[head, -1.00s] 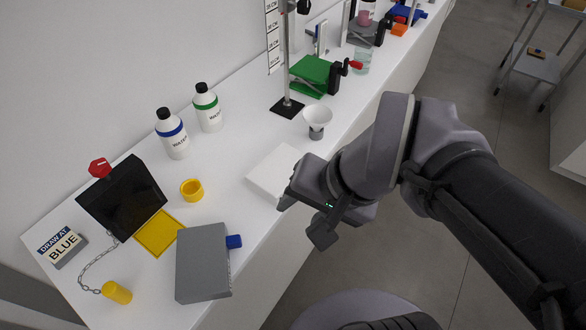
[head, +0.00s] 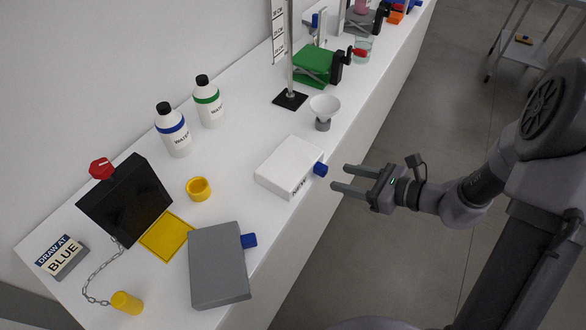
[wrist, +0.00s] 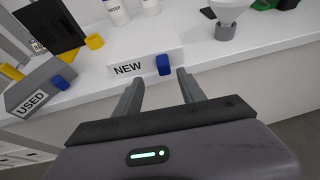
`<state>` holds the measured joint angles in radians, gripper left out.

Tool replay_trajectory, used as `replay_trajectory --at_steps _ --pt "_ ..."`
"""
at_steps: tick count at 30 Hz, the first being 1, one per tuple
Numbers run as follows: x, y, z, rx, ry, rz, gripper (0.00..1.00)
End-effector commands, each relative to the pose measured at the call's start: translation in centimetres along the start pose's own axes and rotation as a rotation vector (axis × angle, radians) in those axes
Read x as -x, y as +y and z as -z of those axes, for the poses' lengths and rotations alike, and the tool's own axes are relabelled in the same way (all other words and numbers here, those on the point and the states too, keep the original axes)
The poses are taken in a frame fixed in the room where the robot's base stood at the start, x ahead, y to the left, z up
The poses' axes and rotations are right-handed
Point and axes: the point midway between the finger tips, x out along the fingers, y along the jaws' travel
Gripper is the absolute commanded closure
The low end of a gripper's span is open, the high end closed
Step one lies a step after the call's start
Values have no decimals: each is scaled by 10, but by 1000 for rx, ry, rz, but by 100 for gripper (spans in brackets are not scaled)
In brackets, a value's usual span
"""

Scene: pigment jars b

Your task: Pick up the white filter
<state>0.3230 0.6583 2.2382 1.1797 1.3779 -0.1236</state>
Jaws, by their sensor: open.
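The white filter (head: 289,165) is a flat white box lying on the counter near its front edge, with a blue knob (head: 320,169) on its right end. In the wrist view the white filter (wrist: 145,54) shows the label NEW on its near face, and the blue knob (wrist: 163,65) lies ahead between the finger directions. My gripper (head: 341,177) is open and empty, just right of the knob and apart from it, its fingers pointing left toward the box. The fingers also show in the wrist view (wrist: 159,82).
A grey box (head: 218,265) with a blue knob, labelled USED in the wrist view, lies at the front left. A white funnel (head: 325,106) and a stand base (head: 290,100) are behind the filter. A yellow cup (head: 198,188) and two bottles (head: 173,130) stand left. Floor (head: 400,240) is clear.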

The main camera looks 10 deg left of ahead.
Motion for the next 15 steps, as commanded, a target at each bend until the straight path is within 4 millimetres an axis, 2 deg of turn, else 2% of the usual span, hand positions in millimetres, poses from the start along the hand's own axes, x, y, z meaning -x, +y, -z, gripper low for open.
replay_trajectory --at_steps 5,10,15 --pt "-24 -1 1 3 0 -3 53" --pt "-57 -7 1 2 0 -3 53" --pt "-67 -8 -2 2 0 0 53"
